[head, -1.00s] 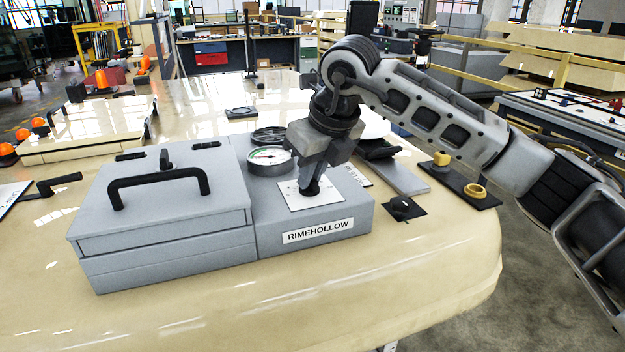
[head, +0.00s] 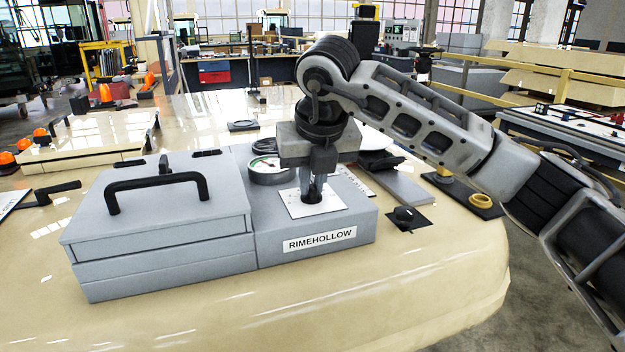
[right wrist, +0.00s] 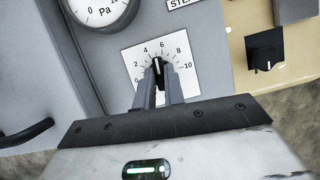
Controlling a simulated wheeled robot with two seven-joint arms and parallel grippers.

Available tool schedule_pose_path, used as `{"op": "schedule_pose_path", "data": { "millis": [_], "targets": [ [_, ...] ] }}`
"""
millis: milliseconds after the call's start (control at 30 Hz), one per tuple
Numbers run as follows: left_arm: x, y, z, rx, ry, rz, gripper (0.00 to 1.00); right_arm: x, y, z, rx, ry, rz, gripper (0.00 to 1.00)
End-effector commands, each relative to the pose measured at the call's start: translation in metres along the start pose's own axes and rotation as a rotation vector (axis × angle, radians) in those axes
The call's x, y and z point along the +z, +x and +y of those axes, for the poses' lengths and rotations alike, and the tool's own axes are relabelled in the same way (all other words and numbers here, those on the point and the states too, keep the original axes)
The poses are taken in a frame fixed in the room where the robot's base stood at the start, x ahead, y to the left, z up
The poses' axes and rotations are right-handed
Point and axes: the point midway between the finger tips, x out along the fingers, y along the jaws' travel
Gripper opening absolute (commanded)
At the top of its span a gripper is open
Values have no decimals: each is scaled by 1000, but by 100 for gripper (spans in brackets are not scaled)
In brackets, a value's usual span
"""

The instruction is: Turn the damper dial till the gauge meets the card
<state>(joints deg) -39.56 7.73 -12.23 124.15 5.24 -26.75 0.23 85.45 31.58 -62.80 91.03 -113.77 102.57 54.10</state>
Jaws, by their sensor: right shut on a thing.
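The damper dial (right wrist: 157,66) is a black knob on a white scale plate (head: 316,208) on the grey RIMEHOLLOW box. My right gripper (right wrist: 158,76) points down at the plate, its fingers shut on the dial from both sides. The dial's white mark points between 4 and 6. The round gauge (head: 270,170) stands behind and left of the plate, partly hidden by my gripper. The right wrist view shows only the gauge's lower part (right wrist: 101,10), marked Pa; its needle is not seen there. A white card (head: 355,181) lies right of the plate, mostly hidden; its reading cannot be told. My left gripper is out of view.
A grey lidded case with a black handle (head: 157,182) adjoins the box on the left. A small black knob on a dark plate (head: 406,218) sits right of the box. The front of the cream surface (head: 300,305) is clear.

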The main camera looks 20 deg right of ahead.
Motion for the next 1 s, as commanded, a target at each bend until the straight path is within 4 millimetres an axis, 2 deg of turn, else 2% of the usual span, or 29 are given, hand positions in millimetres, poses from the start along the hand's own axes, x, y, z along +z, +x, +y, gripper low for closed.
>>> {"op": "schedule_pose_path", "data": {
  "millis": [233,267,300,333,600,733,867,1000],
  "targets": [
    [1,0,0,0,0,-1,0,1,-1,0,1,0,-2,0],
    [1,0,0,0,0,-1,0,1,-1,0,1,0,-2,19],
    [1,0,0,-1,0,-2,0,1,-1,0,1,0,-2,30],
    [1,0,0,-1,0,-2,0,1,-1,0,1,0,-2,33],
    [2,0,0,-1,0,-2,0,0,-1,0,1,-1,-1,33],
    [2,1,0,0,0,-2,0,1,-10,0,1,-1,-3,33],
    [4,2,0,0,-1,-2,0,1,-33,0,3,-2,-7,33],
    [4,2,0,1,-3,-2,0,1,-67,0,3,-1,-7,33]
  ]
}}
